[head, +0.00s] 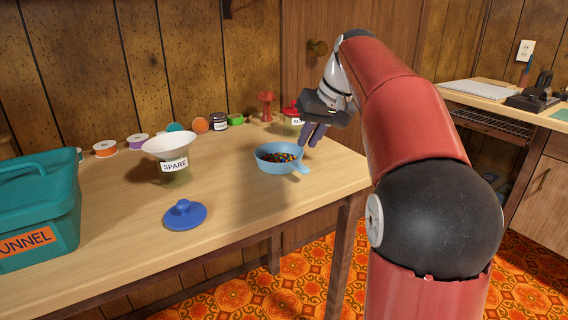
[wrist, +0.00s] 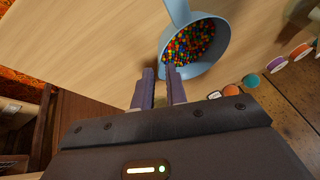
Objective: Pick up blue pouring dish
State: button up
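The blue pouring dish (head: 264,164) stands upright on the wooden table near its right end, with many small coloured beads in it. Its handle points right and toward the front in the head view. In the wrist view the dish (wrist: 223,50) is at top centre, its handle running off the top edge. My gripper (head: 311,138) is just right of and behind the dish in the head view. In the wrist view my gripper (wrist: 160,72) has its two fingers apart with nothing between them, their tips beside the dish's rim; whether they touch it I cannot tell.
A jar labelled SPARE (head: 175,168) holds a white funnel (head: 168,146). A blue knobbed lid (head: 184,215) lies in front. A teal box (head: 40,205) stands left. Spools, jars and a red-lidded jar (head: 291,113) line the back. The front right tabletop is clear.

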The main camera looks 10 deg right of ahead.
jog(key=x, duration=0.4)
jog(key=shift+w+a+f+b, duration=0.15)
jog(key=shift+w+b, duration=0.25)
grip_shut()
